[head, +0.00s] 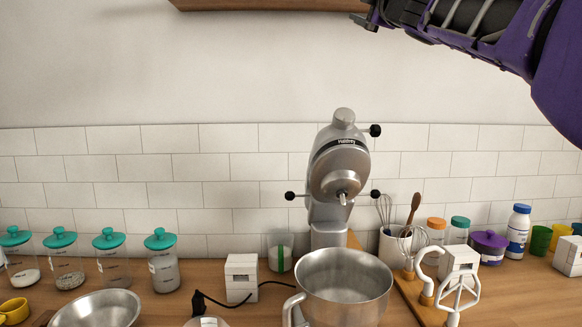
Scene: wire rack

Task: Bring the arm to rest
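My gripper (366,17) is at the top of the head view, right of centre, at the end of my purple and black arm, which reaches in from the right edge. It is raised high above the counter, in front of the plain wall, close to the right end of a wooden shelf (265,4). The top of the gripper is cut off by the frame edge. Its fingers are small and dark, and whether they are open or shut does not show. I see nothing hanging from it.
A silver stand mixer (340,165) stands mid-counter, with a metal bowl (345,290) before it. Teal-lidded jars (162,265) line the left. A whisk holder (388,245), bottles and a purple pot (488,245) stand right. The air before the wall is clear at left.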

